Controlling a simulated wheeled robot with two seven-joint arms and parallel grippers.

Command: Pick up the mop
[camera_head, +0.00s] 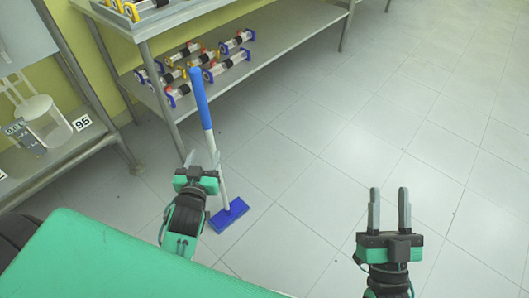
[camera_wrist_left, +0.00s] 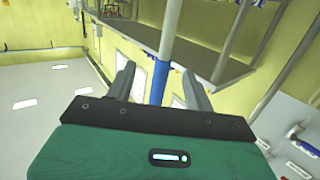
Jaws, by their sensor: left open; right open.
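The mop (camera_head: 202,98) has a blue upper handle, a pale shaft and a flat blue head (camera_head: 229,214) resting on the floor tiles. It stands slightly tilted in front of the metal rack. My left gripper (camera_head: 202,158) is open at the shaft, below the blue grip. In the left wrist view the mop pole (camera_wrist_left: 160,82) shows between the two open fingers (camera_wrist_left: 158,70); I cannot tell how deep it sits between them. The left gripper hides part of the shaft in the head view. My right gripper (camera_head: 389,192) is open and empty over the floor at right.
A metal rack (camera_head: 285,33) behind the mop holds several glass cylinders with coloured end caps (camera_head: 228,66). A metal bench (camera_head: 75,150) at left carries a white container (camera_head: 46,122) and a label reading 95. The tiled floor at right is clear.

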